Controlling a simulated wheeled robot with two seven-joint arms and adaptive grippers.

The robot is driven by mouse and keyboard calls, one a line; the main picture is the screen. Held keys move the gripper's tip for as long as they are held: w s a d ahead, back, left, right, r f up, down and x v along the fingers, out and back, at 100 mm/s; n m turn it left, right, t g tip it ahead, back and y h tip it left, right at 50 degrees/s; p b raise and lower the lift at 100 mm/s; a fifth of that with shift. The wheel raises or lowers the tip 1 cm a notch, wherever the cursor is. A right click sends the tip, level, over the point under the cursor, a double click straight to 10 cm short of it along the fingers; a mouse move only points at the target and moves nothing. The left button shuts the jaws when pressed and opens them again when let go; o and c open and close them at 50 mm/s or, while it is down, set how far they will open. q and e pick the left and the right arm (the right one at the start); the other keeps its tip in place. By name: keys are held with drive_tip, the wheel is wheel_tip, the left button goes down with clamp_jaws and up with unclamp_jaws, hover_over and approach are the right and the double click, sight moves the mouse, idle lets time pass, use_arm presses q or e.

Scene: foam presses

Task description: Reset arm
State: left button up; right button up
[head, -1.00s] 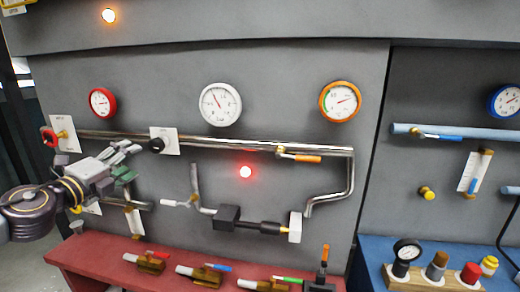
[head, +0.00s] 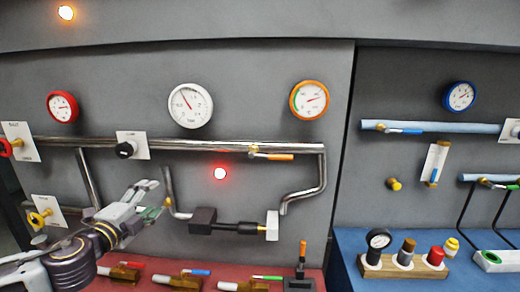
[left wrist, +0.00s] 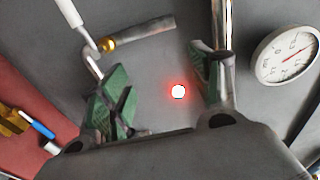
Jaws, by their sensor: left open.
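My left gripper (head: 156,197) comes in from the lower left in the head view, in front of the grey panel (head: 250,85). Its green-padded fingers are spread with nothing between them. In the left wrist view, the open left gripper (left wrist: 163,90) faces the panel, and a glowing red lamp (left wrist: 178,92) shows between its fingers. A steel pipe (left wrist: 222,25) lines up behind the right finger; I cannot tell if they touch. In the head view, the gripper hides part of the short pipe (head: 169,185) beside it. My right gripper is in neither view.
Pressure gauges (head: 190,106) and a long steel pipe (head: 210,144) line the panel. A red bench (head: 215,269) with several handled valves lies below the gripper. A blue bench (head: 345,245) with a wooden block (head: 402,268) stands at right.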

use_arm(q)
drive_tip(key=s+d+f+n+g+y, duration=0.1)
drive_tip(key=s+d+f+n+g, duration=0.15)
drive_tip(key=f+n, duration=0.45)
drive_tip(key=s+d+f+n+g+y, duration=0.2)
drive_tip(key=s+d+f+n, duration=0.15)
drive_tip(key=f, duration=0.75)
drive_tip(key=s+d+f+n+g, duration=0.2)
drive_tip(key=s+f+n+g, duration=0.6)
drive_tip(key=s+f, duration=1)
drive_tip(key=s+a+f+m+g, duration=0.1)
drive_tip(key=s+f, duration=0.1)
drive_tip(key=f, duration=1.5)
drive_tip(key=s+a+f+g, duration=0.1)
drive_tip(key=f, duration=1.6)
drive_tip(key=s+a+f, duration=0.2)
drive_tip(key=s+f, duration=0.7)
drive_tip(key=s, duration=0.1)
drive_tip(key=s+a+f+g, duration=0.1)
drive_tip(key=s+a+f, duration=0.2)
drive_tip(key=s+f, duration=0.6)
drive_tip(key=shift+s+a+f, duration=0.25)
drive_tip(key=shift+s+a, duration=0.05)
drive_tip(key=shift+s, duration=0.7)
